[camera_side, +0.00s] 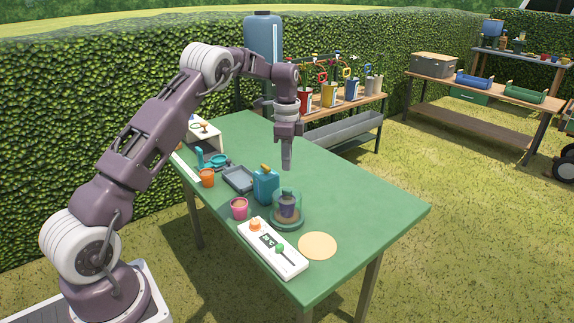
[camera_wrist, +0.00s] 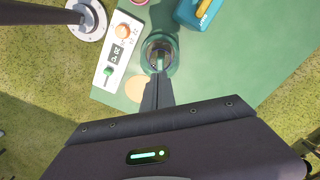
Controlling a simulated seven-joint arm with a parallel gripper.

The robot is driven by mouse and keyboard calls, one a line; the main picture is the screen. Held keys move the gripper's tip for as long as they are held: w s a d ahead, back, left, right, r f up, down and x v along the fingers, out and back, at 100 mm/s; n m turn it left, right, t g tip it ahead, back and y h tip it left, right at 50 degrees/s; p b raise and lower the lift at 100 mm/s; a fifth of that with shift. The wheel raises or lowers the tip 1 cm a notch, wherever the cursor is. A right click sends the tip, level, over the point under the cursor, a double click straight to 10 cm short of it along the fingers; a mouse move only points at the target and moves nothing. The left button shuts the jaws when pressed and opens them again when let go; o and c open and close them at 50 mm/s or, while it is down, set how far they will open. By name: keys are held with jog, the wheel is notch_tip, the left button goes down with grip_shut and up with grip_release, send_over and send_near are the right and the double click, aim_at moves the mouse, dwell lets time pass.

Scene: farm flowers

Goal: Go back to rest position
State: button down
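My gripper (camera_side: 287,166) hangs pointing down above the green table (camera_side: 340,190), with clear air under it. Its fingers look pressed together with nothing between them; they also show together in the wrist view (camera_wrist: 158,80). Below it, a dark purple pot (camera_side: 287,207) stands under a clear dome (camera_side: 290,192) on a round green base (camera_side: 287,222). The dome also shows just past the fingertips in the wrist view (camera_wrist: 160,50).
A white control panel (camera_side: 272,248) with an orange knob and green lever lies at the front. The table's right side is clear.

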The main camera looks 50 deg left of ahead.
jog(key=s+d+r+n+t, duration=0.2)
jog(key=s+d+r+n, duration=0.1)
jog(key=s+d+r, duration=0.6)
jog(key=s+d+r+n+t, duration=0.1)
jog(key=s+d+r+n, duration=0.1)
jog(key=s+d+r, duration=0.6)
jog(key=s+d+n+t, duration=0.1)
jog(key=s+d+n, duration=0.1)
jog(key=s, duration=0.7)
jog(key=s+d+f+n+t, duration=0.1)
jog(key=s+d+n, duration=0.1)
jog(key=s, duration=0.7)
jog(key=shift+s+d+n+t, duration=0.15)
jog(key=shift+n+t, duration=0.15)
jog(key=shift+n, duration=0.1)
jog(key=c, duration=2.2)
grip_release()
